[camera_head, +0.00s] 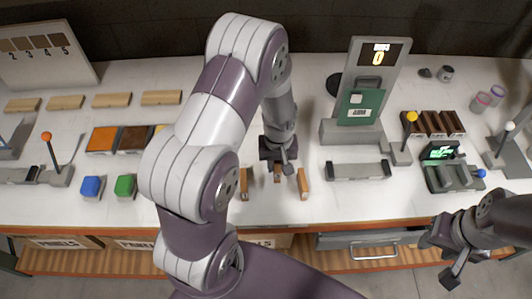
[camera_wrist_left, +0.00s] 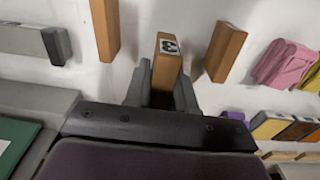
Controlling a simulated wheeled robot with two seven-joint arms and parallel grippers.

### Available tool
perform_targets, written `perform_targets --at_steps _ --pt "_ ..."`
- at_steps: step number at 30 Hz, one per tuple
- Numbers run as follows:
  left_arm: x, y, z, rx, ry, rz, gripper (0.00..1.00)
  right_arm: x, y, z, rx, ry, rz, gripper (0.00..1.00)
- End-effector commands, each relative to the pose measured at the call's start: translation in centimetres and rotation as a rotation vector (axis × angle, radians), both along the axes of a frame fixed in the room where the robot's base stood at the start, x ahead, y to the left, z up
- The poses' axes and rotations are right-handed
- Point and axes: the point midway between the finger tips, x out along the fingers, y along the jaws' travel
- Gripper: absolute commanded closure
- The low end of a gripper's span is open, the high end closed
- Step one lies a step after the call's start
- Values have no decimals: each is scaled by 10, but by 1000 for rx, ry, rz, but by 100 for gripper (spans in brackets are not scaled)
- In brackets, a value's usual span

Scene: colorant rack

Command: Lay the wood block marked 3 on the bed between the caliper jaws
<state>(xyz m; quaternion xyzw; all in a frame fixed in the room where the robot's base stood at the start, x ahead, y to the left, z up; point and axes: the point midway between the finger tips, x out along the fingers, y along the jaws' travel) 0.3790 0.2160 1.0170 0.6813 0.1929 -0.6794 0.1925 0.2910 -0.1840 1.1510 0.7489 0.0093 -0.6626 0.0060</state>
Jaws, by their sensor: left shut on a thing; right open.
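My left gripper (camera_head: 279,165) is shut on the middle wood block (camera_head: 277,174), low over the table. In the left wrist view this block (camera_wrist_left: 166,68) stands between the fingers, with a black-and-white mark on its end; I cannot read the figure surely. Two other wood blocks, one on the left (camera_head: 243,184) and one on the right (camera_head: 302,184), lie apart on either side. The grey caliper bed (camera_head: 357,171), with dark jaws at its ends, is to the right and looks empty. My right gripper (camera_head: 450,262) is open and empty, in front of the table's edge.
A grey display post (camera_head: 388,75) with a green panel (camera_head: 361,106) stands behind the bed. A yellow-knobbed lever (camera_head: 411,118) is to its right. Blue (camera_head: 92,186) and green (camera_head: 125,185) blocks lie left. The table between the right wood block and the bed is clear.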

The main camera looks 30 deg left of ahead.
Motion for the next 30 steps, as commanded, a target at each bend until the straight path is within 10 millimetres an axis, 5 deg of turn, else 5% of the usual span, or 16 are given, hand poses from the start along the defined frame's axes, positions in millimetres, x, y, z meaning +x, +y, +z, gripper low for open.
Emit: perform_targets --at_steps 7,16,26,27,29,30 --pt "4 52 -29 0 -1 1 100 0 0 17 0 0 0 57" --pt "4 56 -71 -1 1 -3 100 0 0 31 0 0 0 57" --pt "5 56 -77 0 -2 -3 100 0 0 27 0 0 0 57" --pt "5 56 -77 0 -2 -3 69 0 0 27 0 0 0 57" --pt "5 56 -76 0 -2 -3 50 0 0 28 0 0 0 57" --pt "5 56 -76 0 -2 -3 50 0 0 28 0 0 0 57"
